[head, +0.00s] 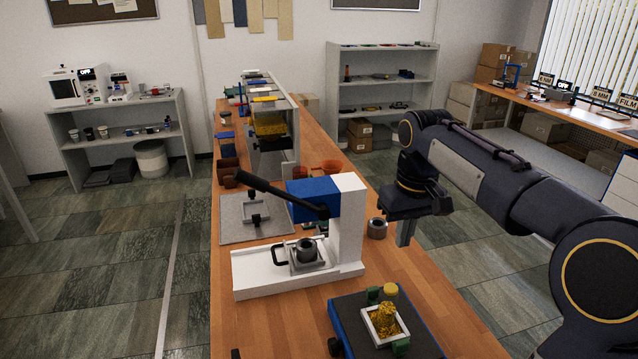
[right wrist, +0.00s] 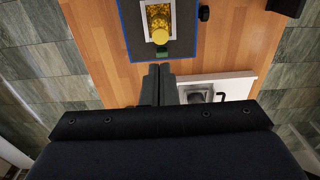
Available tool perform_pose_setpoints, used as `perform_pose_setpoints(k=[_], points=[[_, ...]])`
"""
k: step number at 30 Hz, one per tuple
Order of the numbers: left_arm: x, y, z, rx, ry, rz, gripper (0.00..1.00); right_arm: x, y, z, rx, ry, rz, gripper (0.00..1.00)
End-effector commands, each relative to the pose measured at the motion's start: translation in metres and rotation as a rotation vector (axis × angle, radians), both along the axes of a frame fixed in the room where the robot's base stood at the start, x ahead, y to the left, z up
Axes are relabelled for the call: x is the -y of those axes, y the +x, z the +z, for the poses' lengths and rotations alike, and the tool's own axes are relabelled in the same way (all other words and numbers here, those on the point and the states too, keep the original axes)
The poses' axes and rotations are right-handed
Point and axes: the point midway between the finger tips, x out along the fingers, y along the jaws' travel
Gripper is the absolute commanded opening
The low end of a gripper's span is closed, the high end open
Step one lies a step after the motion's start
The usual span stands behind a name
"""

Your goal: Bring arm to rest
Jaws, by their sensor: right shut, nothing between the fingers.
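My right arm (head: 480,165) reaches in from the right side of the head view. My right gripper (head: 404,238) points down beside the white and blue press (head: 347,225), near the right edge of the wooden bench. In the right wrist view its two fingers (right wrist: 159,85) are together with nothing between them. The fingers look apart from the press and from the bench things. My left arm and gripper are not in view.
On the bench (head: 420,290), the press holds a metal die (head: 307,250) on its base. A dark tray (head: 420,340) with a yellow-filled white box (head: 386,322) sits at the front. A grey metal cup (head: 377,228) stands near my gripper. Floor (head: 110,280) left of the bench is clear.

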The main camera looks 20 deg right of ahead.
Motion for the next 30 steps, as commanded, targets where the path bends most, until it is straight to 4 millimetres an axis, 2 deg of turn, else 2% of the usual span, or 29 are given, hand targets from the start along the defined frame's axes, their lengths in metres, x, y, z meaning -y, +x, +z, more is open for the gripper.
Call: perform_pose_setpoints(k=[5, 8, 11, 15, 18, 21, 25, 30], points=[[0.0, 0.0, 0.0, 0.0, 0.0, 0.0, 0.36, -0.003, -0.006, 0.0, 0.013, 0.011, 0.002, 0.0], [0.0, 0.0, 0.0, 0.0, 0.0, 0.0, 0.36, -0.014, -0.026, -0.003, 0.059, 0.05, 0.01, 0.0], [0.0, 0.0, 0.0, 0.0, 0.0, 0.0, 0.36, -0.038, -0.06, -0.013, 0.139, 0.116, 0.02, 0.0], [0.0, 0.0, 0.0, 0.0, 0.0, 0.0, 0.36, -0.081, -0.113, -0.038, 0.265, 0.211, 0.019, 0.0], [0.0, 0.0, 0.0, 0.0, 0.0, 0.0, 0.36, -0.109, -0.145, -0.061, 0.341, 0.266, 0.006, 0.0], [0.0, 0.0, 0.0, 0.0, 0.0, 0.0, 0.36, -0.13, -0.168, -0.082, 0.397, 0.303, -0.011, 0.0], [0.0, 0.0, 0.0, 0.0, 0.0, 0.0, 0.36, -0.146, -0.183, -0.1, 0.435, 0.327, -0.027, 0.0], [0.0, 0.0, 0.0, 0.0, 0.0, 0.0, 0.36, -0.15, -0.188, -0.106, 0.446, 0.335, -0.031, 0.0]])
